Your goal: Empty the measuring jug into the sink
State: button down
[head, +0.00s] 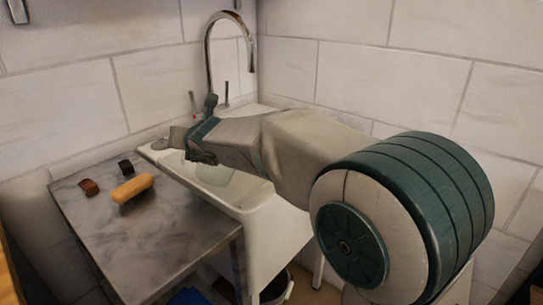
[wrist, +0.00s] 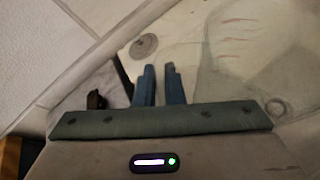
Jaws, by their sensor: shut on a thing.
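My gripper (head: 203,157) reaches over the white sink (head: 250,190), and its blue fingers (wrist: 160,85) are close together in the wrist view. It is shut on the measuring jug, though the grasped part is hardly visible between the fingers. The clear jug (wrist: 240,42) shows faintly at the upper right of the wrist view, with red markings. In the head view a pale see-through shape, likely the jug (head: 214,175), hangs just below my gripper over the basin. Its tilt and any contents are unclear.
A chrome tap (head: 208,50) arches behind the sink. On the grey bench (head: 150,240) at the left lie a yellow roll-shaped object (head: 132,188), a red-brown block (head: 89,187) and a dark block (head: 126,167). A bucket (head: 278,288) stands below. Tiled walls enclose the corner.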

jog(key=shift+s+a+r+n+b, duration=0.2)
jog(key=shift+s+a+n+b, duration=0.15)
jog(key=shift+b, duration=0.45)
jog(key=b, duration=0.1)
jog(key=a+n+h+b, duration=0.1)
jog(key=b, duration=0.1)
jog(key=shift+s+a+t, duration=0.3)
jog(key=shift+s, duration=0.05)
jog(key=shift+s+a+r+n+h, duration=0.15)
jog(key=shift+a+r+n+h, duration=0.05)
jog(key=shift+r+n+h, duration=0.2)
jog(key=shift+s+a+r+n+h, duration=0.1)
jog(key=shift+a+r+n+h, duration=0.15)
jog(key=shift+r, duration=0.2)
